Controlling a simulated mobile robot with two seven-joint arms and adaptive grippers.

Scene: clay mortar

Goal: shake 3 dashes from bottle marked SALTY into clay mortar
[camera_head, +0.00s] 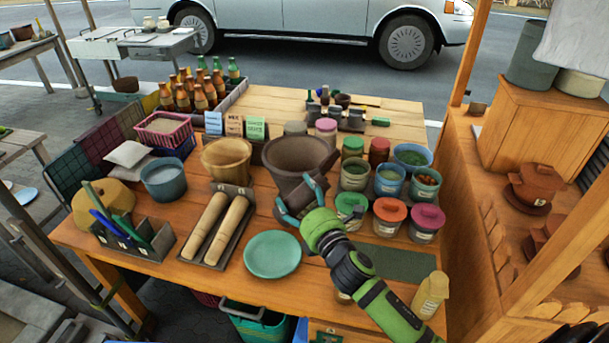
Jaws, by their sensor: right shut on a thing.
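The clay mortar (297,150), a dark brown wide-mouthed bowl, stands upright near the middle of the wooden table. My right gripper (302,203) reaches in from the lower right. Its teal fingers are on either side of the mortar's lower body and look shut on it, though the contact is partly hidden. A pale yellow bottle (431,296) with a label stands at the table's front right, apart from the gripper. Its lettering is too small to read, so I cannot tell whether it says SALTY. My left gripper is not in view.
Several lidded jars (390,212) stand right of the mortar. A teal plate (272,254), a tray with two wooden rollers (217,228) and a wooden bowl (227,160) lie left. Brown bottles (200,98) stand at the back left. A dark green mat (398,262) is bare.

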